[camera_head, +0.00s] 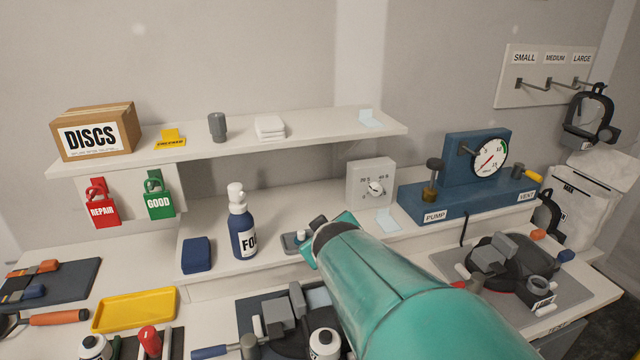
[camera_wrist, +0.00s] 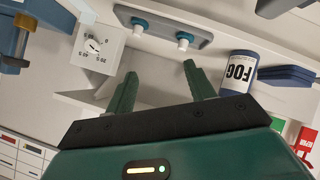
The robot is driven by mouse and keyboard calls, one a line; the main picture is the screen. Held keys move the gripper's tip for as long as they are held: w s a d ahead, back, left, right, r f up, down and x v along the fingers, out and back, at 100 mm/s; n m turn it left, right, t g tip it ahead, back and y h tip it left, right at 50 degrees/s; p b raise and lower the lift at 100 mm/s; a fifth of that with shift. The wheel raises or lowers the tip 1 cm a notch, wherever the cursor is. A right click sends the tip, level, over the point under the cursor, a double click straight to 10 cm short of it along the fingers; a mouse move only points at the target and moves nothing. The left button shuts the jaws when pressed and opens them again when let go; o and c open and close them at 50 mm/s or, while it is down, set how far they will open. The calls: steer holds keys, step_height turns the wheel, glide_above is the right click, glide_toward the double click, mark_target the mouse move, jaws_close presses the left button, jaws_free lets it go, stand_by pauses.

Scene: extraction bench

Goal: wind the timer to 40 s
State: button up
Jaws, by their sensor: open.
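The timer (camera_head: 357,190) is a pale grey box with a round white knob (camera_head: 376,188) on its front, standing at the back of the bench left of the blue pump unit. Marks for 20 S and 40 S show above the knob; I cannot tell exactly where its pointer sits. In the wrist view, which looks upside down, the timer (camera_wrist: 112,57) is at upper left with its knob facing me. My gripper (camera_wrist: 159,69) is open and empty, its two green fingers apart and to the right of the timer there. In the head view my teal arm hides most of the gripper.
A grey tray (camera_wrist: 150,33) with two capped items lies ahead of the fingers. The blue FOG bottle (camera_head: 243,238) stands to the left. The blue pump unit (camera_head: 470,200) with a gauge is on the right. A shelf (camera_head: 330,130) runs above the back.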

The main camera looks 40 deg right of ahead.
steer(key=s+a+y, duration=0.1)
steer(key=a, duration=0.2)
steer(key=s+a+m+g, duration=0.1)
steer(key=s+a, duration=0.1)
steer(key=a, duration=0.1)
steer(key=s+a+g+y, duration=0.1)
steer(key=s+a, duration=0.1)
steer(key=a, duration=0.1)
steer(key=shift+s+a+f+m+y, duration=0.1)
steer(key=shift+a+f+m+y, duration=0.05)
steer(key=shift+a+m+y, duration=0.2)
steer(key=m+t+h, duration=0.3)
steer(key=t, duration=0.6)
glide_toward(378, 191)
steer(key=shift+n, duration=0.25)
steer(key=x, duration=0.8)
steer(key=shift+c, duration=0.4)
